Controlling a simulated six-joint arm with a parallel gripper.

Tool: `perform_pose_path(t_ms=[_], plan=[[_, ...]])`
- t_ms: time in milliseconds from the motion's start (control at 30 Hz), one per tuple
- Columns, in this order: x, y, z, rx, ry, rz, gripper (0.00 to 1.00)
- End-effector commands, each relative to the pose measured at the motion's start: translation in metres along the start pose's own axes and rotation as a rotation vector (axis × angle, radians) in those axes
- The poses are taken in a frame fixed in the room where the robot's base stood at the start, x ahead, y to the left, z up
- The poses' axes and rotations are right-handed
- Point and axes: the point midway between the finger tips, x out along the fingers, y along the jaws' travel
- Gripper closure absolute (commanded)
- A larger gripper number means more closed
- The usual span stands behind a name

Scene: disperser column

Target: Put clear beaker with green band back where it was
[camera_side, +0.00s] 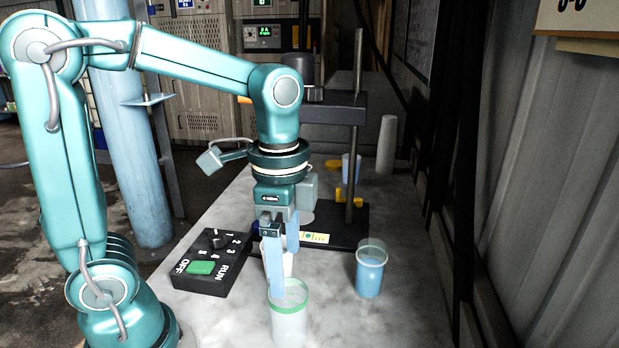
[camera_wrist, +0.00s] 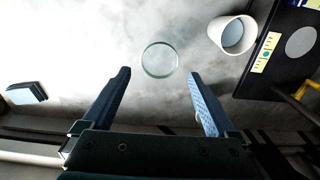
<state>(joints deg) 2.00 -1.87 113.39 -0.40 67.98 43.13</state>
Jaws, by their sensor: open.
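The clear beaker with a green band (camera_side: 289,318) stands upright on the counter at the bottom middle of the side view. In the wrist view it shows as a round glass rim (camera_wrist: 160,60), just beyond the fingertips and roughly centred between them. My gripper (camera_side: 282,270) points down at the beaker's upper part, with one finger overlapping its rim in the side view. In the wrist view the gripper (camera_wrist: 160,73) is open with nothing between its fingers. I cannot tell whether a finger touches the glass.
A white cup (camera_wrist: 232,35) stands beyond the beaker beside the black stand base (camera_side: 350,228). A beaker of blue liquid (camera_side: 370,270) is on the right. A control box (camera_side: 212,262) lies left. A white cylinder (camera_side: 386,145) stands far back. The right foreground counter is clear.

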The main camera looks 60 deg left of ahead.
Motion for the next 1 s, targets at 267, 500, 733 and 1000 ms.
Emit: perform_pose_path(t_ms=[267, 500, 733, 1000], plan=[[-0.02, 0.002, 0.002, -0.028, 0.014, -0.013, 0.08], [-0.026, 0.014, 0.02, -0.33, 0.174, -0.123, 0.08], [-0.022, 0.024, 0.035, -0.645, 0.373, -0.188, 0.08], [-0.017, 0.027, 0.039, -0.771, 0.457, -0.196, 0.08]])
